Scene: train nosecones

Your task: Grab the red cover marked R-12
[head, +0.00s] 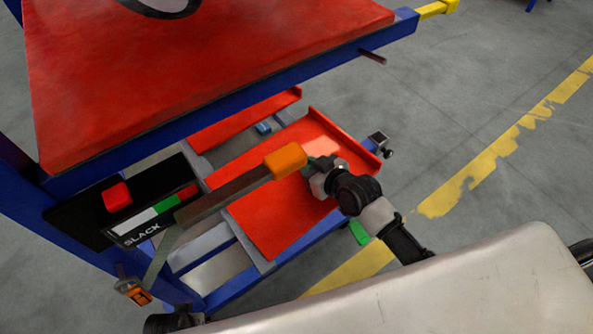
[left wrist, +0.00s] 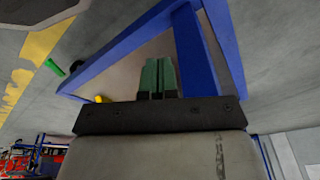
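A large red panel (head: 200,70) lies on top of the blue frame, with part of a dark curved marking at the top edge of the head view. Smaller red covers (head: 275,222) sit on the lower shelf. No R-12 label is readable on any of them. My right gripper (head: 315,166) is above the lower red cover, beside the orange end (head: 285,160) of a long lever; its dark green fingers are partly hidden and I cannot tell whether they grip it. My left gripper (left wrist: 158,76) shows green fingers together, with nothing seen between them.
A black box (head: 118,205) marked SLACK carries a red knob (head: 116,196) and a white, green and red scale. The blue frame (head: 280,72) surrounds the shelf. An orange tag (head: 133,291) hangs at lower left. Open grey floor with yellow lines (head: 480,165) lies to the right.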

